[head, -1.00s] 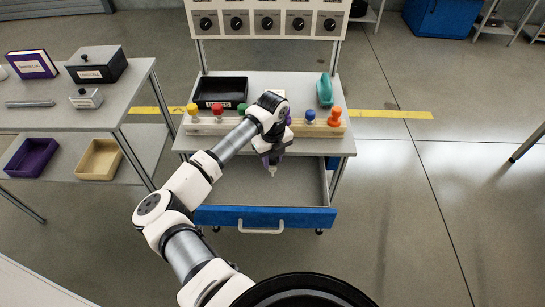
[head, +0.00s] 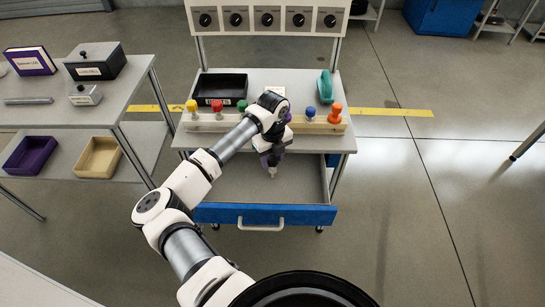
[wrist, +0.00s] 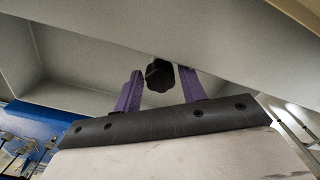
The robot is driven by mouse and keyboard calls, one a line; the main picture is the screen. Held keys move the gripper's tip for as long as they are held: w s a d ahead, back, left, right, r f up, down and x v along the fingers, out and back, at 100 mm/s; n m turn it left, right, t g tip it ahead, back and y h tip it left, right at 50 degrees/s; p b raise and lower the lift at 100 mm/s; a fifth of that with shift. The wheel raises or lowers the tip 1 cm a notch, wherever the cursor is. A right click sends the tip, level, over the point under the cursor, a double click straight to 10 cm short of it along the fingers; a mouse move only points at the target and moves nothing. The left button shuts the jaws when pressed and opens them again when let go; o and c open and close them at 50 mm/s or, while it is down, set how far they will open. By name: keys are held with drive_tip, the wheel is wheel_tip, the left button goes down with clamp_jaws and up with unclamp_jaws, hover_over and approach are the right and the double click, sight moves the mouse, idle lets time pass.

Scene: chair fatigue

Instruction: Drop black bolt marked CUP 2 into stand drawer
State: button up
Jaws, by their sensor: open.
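The stand drawer (head: 310,215) has a blue front and is pulled open below the stand's top. My gripper (head: 271,163) points down over the drawer's grey interior, and a small pale tip shows beneath it. In the wrist view my gripper (wrist: 160,88) has its two purple fingers apart. A black bolt head (wrist: 159,75) with a lobed rim shows between the fingers, nearer the right one. A gap shows on its left side. I cannot tell whether it touches a finger or is clear of both. Its marking cannot be read.
The stand's top holds a wooden rack (head: 205,124) with coloured knobs, a black tray (head: 222,88) and a teal object (head: 325,87). A side table (head: 125,85) with boxes stands at left. Open floor lies to the right.

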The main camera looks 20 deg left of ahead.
drive_tip(key=shift+r+p, duration=0.3)
drive_tip(key=shift+r, duration=0.2)
wheel_tip(320, 180, up, 12)
drive_tip(key=b, duration=0.2)
drive_tip(key=shift+d+r, duration=0.1)
drive_tip(key=shift+d, duration=0.05)
